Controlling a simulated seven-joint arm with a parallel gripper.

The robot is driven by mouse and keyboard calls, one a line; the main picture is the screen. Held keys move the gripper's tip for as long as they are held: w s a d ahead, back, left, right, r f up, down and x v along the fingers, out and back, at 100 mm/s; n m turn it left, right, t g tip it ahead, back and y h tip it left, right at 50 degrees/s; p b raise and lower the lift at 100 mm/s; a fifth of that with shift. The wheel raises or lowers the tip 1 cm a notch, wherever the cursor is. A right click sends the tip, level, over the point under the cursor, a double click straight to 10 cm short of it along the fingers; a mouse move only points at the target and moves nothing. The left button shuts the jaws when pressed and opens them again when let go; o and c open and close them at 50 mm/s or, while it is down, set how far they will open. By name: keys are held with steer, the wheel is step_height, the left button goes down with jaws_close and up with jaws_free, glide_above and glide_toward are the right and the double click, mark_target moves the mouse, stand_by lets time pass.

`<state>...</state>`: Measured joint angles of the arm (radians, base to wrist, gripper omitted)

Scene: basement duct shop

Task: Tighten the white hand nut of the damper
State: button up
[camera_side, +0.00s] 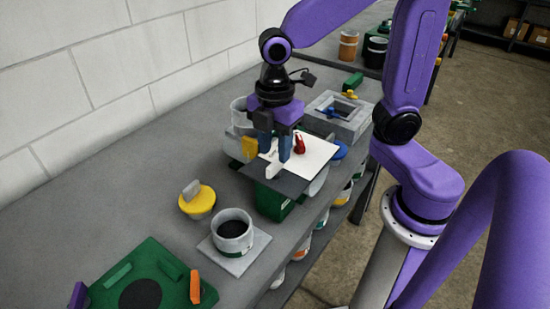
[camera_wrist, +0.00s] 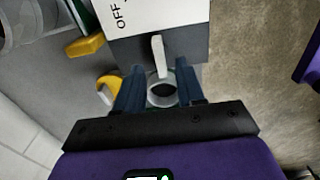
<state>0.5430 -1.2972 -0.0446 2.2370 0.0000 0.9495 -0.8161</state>
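The damper shows in the side view as a dark grey plate (camera_side: 262,178) with a white panel (camera_side: 318,155) on a green body (camera_side: 272,203). A red handle (camera_side: 300,145) stands on the panel. The white hand nut (camera_side: 274,163) is at the plate's front part, a narrow white wing. In the wrist view, the nut (camera_wrist: 159,54) lies between my gripper's fingertips (camera_wrist: 158,68), with a visible gap on each side. My gripper (camera_side: 275,153) points down over the plate and is open, its blue fingers apart. The nut's base is hard to make out.
A yellow-topped can (camera_side: 197,200) and a grey pot (camera_side: 233,232) stand in front of the damper. A green fixture (camera_side: 140,285) lies nearer. A grey square frame (camera_side: 340,115) is behind.

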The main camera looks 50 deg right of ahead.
mark_target(275, 163)
steer(key=shift+f, duration=1.85)
jaws_close()
